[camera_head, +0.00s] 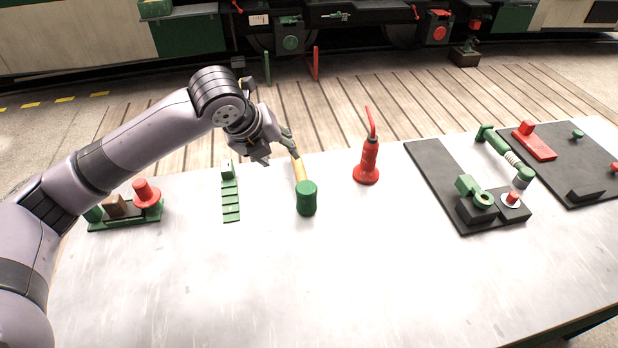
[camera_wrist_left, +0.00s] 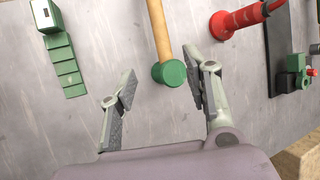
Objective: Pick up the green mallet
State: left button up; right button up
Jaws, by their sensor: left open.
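The green mallet (camera_head: 306,198) lies on the table, with its green head toward me and its wooden handle pointing away. My left gripper (camera_head: 274,152) is open above the far part of the table, close to the handle, and one finger overlaps the handle's end in the head view. In the left wrist view the mallet's green head (camera_wrist_left: 169,73) and wooden handle show beyond and between the two open fingers (camera_wrist_left: 158,95). Nothing is held between the fingers. My right gripper is not in view.
The table (camera_head: 270,290) is clear at the front. A red bottle-like tool (camera_head: 367,162) stands right of the mallet, a green stepped piece (camera_head: 230,200) left. A green tray with red and brown parts (camera_head: 125,218) is further left. Dark boards with parts (camera_head: 440,170) lie right.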

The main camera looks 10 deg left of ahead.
pick_arm(q)
send_near(300, 175)
jog(key=p+x, duration=0.1)
jog(key=x, duration=0.5)
jog(key=shift+w+a+p, duration=0.15)
jog(key=shift+a+p, duration=0.05)
jog(key=shift+p, duration=0.15)
jog(key=shift+d+f, duration=0.1)
jog(key=shift+f, duration=0.15)
jog(key=x, duration=0.2)
jog(key=p+x, duration=0.1)
jog(key=x, duration=0.2)
jog(key=shift+d, duration=0.2)
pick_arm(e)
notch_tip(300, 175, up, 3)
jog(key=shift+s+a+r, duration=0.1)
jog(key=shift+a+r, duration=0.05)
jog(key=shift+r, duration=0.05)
pick_arm(q)
jog(key=shift+r, duration=0.1)
jog(key=shift+c, duration=0.4)
grip_shut()
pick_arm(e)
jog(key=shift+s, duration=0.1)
